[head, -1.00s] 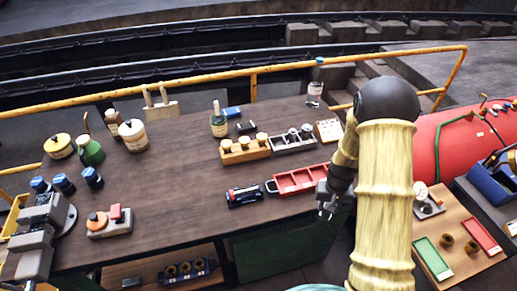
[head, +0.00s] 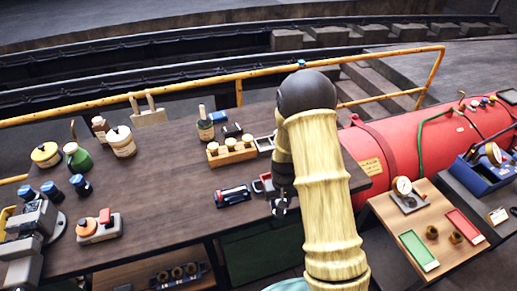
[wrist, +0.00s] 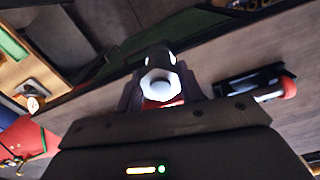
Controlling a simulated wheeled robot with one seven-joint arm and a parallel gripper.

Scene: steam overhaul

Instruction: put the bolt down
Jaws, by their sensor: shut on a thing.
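In the wrist view the gripper (wrist: 160,97) is shut on a bolt (wrist: 158,83), whose pale hexagonal head faces the camera. The bolt's other end is hard to make out. A patch of red shows just below the bolt head. In the head view the bolt is too small to tell from the fingers.
A wooden block with several knobs (head: 231,151) stands behind. A side table (head: 425,220) with green and red trays is at right. The bench's middle is bare.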

